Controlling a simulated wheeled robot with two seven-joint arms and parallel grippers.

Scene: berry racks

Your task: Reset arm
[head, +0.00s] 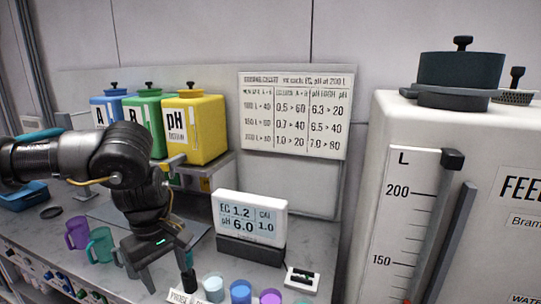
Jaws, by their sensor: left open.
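My left arm comes in from the left, and its dark gripper (158,276) points down over the grey counter. Its two fingers are spread apart with nothing visible between them. One finger is close to the teal cup, and the other is close to the row of small cups at the front; I cannot tell whether either touches. My right gripper is not in view.
Purple (77,233) and teal (100,246) cups stand left of the gripper. A meter display (249,217) stands to its right. Blue (107,112), green (144,118) and yellow (203,130) containers sit behind. A large white tank (390,150) fills the right.

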